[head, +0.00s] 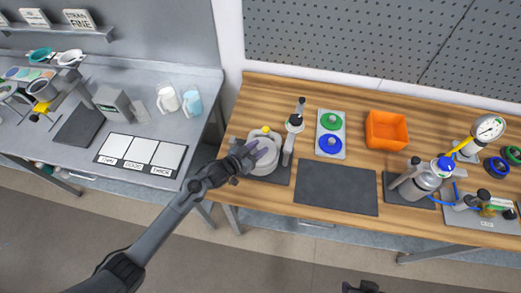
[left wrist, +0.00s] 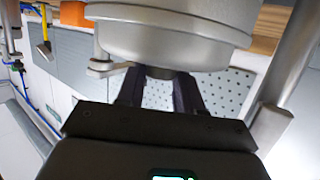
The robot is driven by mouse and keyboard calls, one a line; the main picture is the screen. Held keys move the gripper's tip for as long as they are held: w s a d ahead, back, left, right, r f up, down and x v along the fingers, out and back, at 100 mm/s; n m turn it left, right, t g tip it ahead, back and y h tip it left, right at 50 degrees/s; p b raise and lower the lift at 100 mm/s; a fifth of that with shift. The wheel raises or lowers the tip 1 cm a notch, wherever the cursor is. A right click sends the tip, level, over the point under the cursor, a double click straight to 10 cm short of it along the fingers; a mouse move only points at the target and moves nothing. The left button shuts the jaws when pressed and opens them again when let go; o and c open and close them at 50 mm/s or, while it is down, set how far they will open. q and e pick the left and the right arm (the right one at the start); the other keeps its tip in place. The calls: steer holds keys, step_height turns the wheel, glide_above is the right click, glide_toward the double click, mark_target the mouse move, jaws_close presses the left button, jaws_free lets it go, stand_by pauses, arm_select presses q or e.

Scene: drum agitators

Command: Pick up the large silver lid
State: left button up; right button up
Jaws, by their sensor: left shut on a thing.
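The large silver lid (head: 262,161) is a round, pale metal piece at the left end of the wooden bench, on a silver vessel beside an upright post (head: 288,150). My left gripper (head: 252,150) reaches over it from the left. In the left wrist view, which looks inverted, the lid (left wrist: 170,48) fills the top middle. My left fingers (left wrist: 158,90) are shut around a small dark part at its centre, largely hidden. I cannot tell whether the lid is clear of the vessel. A dark piece of my right gripper (head: 362,287) shows at the bottom edge; its fingers are not clear.
A dark mat (head: 337,187) lies bare to the right. A grey bench (head: 190,135) stands at left.

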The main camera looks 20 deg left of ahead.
arm_select(q)
jaws_close()
steer(key=shift+r, duration=0.15)
